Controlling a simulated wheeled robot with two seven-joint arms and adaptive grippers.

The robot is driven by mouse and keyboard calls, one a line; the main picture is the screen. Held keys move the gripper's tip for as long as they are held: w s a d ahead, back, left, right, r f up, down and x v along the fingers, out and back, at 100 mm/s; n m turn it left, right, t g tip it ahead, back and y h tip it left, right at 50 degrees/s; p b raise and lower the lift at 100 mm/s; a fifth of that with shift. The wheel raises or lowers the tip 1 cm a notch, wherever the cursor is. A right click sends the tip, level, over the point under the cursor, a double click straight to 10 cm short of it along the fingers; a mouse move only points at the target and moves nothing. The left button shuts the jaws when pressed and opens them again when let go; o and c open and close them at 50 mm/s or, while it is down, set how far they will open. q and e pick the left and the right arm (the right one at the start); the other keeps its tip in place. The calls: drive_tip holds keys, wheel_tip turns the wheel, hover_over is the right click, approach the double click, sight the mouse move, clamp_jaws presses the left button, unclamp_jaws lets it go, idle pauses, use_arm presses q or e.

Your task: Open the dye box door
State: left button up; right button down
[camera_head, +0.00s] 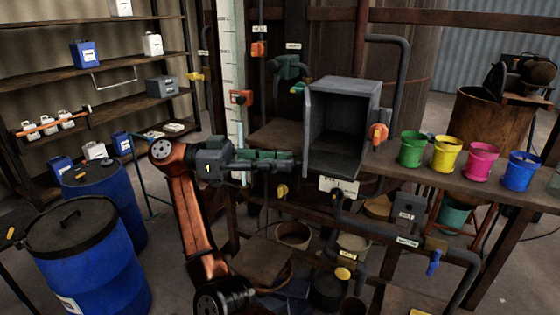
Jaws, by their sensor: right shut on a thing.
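The dye box (366,110) is a grey box at the middle of the view, above a small white label. Its front is open and its dark inside shows. A thin grey panel, apparently the door (307,130), stands at the box's left edge, seen nearly edge-on, swung away from the opening.
Green (411,149), yellow (446,153), pink and blue buckets stand on the shelf (400,170) right of the box. An orange valve (378,133) sits by the box's right side. Pipes run below. Blue drums (85,260) stand at the lower left.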

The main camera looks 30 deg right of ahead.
drive_tip(key=c, duration=1.7)
unclamp_jaws()
drive_tip(key=shift+w, duration=0.2)
drive_tip(key=shift+c, duration=0.2)
drive_tip(key=shift+s, duration=0.1)
drive_tip(key=shift+r, duration=0.1)
wheel_tip(320, 180, up, 10)
drive_tip(key=shift+c, duration=0.5)
